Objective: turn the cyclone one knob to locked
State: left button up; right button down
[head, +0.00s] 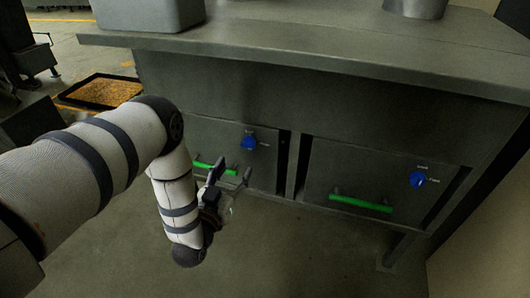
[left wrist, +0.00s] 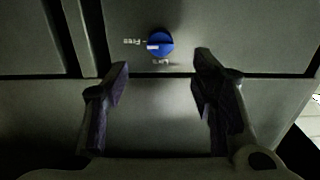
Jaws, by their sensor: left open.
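Two blue knobs sit on the front of a grey metal cabinet: a left knob (head: 248,141) and a right knob (head: 417,178). I cannot read which is cyclone one. My left gripper (head: 232,172) is open and empty in front of the left panel, below and left of the left knob. In the left wrist view, a blue knob (left wrist: 160,42), apparently the left one, shows upside down beyond the open fingertips (left wrist: 162,64), not between them. Its white mark points left toward a label reading "Free"; another label, apparently "Lock", lies below it. My right gripper is out of view.
A green handle (head: 215,168) on the left panel is partly behind my gripper. Another green handle (head: 361,203) is on the right panel. The cabinet top (head: 300,42) overhangs the panels. A black tray (head: 75,100) of brown material lies on the floor at left.

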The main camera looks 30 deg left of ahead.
aim_at(247, 149)
pick_arm(q)
jog(key=b+x, duration=0.1)
jog(key=x, duration=0.8)
jog(key=shift+w+b, duration=0.25)
jog(key=shift+b, duration=0.1)
jog(key=shift+c, duration=0.6)
grip_shut()
